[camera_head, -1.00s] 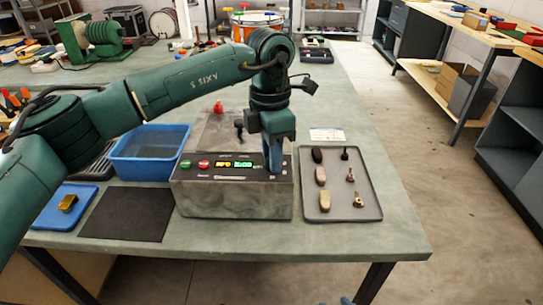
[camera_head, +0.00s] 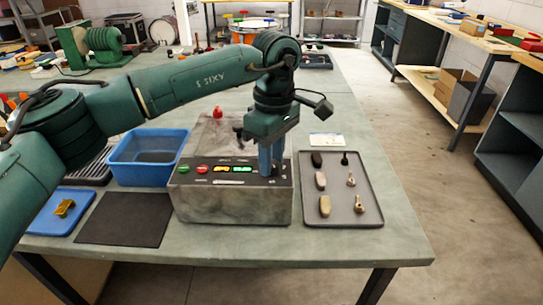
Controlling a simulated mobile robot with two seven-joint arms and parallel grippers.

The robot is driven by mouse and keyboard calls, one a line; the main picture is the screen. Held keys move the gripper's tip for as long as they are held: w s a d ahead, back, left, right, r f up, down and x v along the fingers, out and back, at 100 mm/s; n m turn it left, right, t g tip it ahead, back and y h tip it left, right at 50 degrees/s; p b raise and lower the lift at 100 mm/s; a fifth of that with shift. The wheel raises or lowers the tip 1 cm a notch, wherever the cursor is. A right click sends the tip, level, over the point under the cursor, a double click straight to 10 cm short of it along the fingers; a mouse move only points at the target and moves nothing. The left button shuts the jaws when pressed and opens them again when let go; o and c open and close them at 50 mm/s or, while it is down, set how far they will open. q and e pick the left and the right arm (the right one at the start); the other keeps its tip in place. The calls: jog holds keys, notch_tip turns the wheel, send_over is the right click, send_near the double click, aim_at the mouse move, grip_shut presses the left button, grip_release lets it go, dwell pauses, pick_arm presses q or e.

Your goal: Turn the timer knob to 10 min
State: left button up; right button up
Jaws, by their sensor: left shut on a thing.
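A grey box-shaped machine (camera_head: 225,206) stands near the front edge of the bench. Its sloped top panel has a green button (camera_head: 184,169), a red button (camera_head: 202,169) and a lit orange and green display (camera_head: 232,169); the digits are too small to read surely. My left gripper (camera_head: 270,168) points down onto the right end of this panel. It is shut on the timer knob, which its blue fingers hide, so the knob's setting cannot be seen. My right gripper is not in view.
A grey tray (camera_head: 338,217) with several small parts lies right of the machine. A blue bin (camera_head: 122,176), a dark mat (camera_head: 126,230) and a blue tray (camera_head: 40,220) are on the left. A red-topped item (camera_head: 218,112) stands behind the machine.

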aim_at(275, 161)
pick_arm(q)
jog(key=shift+r+m, duration=0.1)
jog(key=shift+m, duration=2)
jog(key=o, duration=1)
jog(key=r, duration=1.3)
jog(key=shift+w+d, duration=0.2)
jog(key=shift+d, duration=0.15)
